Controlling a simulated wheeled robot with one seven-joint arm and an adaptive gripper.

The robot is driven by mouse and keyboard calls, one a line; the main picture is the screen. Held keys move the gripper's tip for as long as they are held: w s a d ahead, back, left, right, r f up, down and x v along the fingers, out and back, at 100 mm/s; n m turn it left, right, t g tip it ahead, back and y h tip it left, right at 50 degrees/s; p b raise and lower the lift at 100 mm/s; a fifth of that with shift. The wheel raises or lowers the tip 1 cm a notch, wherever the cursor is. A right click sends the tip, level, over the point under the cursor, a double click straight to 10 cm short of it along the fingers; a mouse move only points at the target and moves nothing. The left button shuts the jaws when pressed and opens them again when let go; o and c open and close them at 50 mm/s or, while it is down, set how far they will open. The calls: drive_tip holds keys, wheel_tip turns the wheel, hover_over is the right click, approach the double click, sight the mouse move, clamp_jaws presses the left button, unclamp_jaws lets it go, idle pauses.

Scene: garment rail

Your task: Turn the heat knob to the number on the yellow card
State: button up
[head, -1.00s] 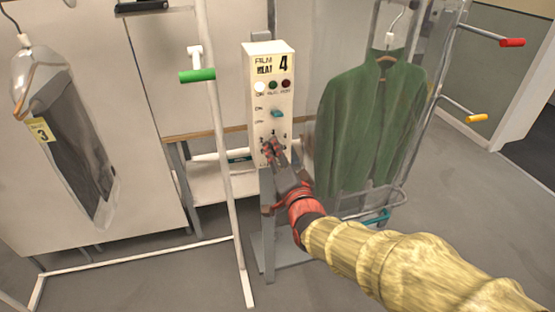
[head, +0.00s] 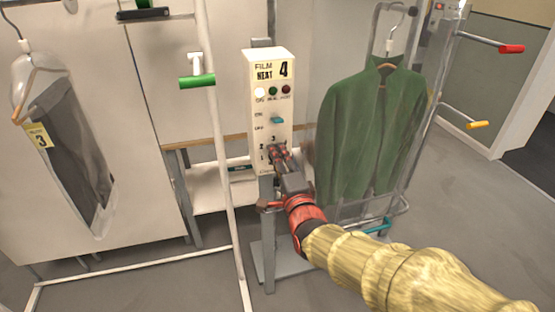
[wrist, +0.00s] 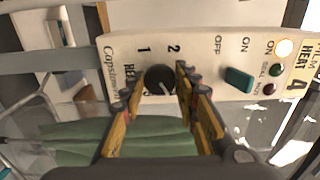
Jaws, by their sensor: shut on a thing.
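The yellow card (head: 39,135) reads 3 and hangs on a bagged dark garment at the left of the head view. The heat knob (wrist: 159,79) is round and black, low on the cream control box (head: 288,100). Numbers 1 and 2 show beside it in the wrist view; the other dial marks there are hidden by my fingers. A pale line shows on the knob, but I cannot read its setting surely. My gripper (head: 277,152) is shut on the knob; its fingers (wrist: 155,84) lie on either side of it.
A teal switch (wrist: 238,80) sits near the knob, between OFF and ON. A white lamp (head: 260,92) is lit above it. A large 4 is printed on the box. A green jacket (head: 365,125) hangs close at the right, and a white rail post (head: 222,150) stands left.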

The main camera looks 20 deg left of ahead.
drive_tip(key=shift+f, duration=0.1)
drive_tip(key=o, duration=1.1)
drive_tip(key=shift+o, duration=0.3)
drive_tip(key=shift+s, duration=0.15)
drive_tip(key=v, duration=1.1)
drive_tip(key=shift+s+d, duration=0.2)
drive_tip(key=shift+s, duration=0.15)
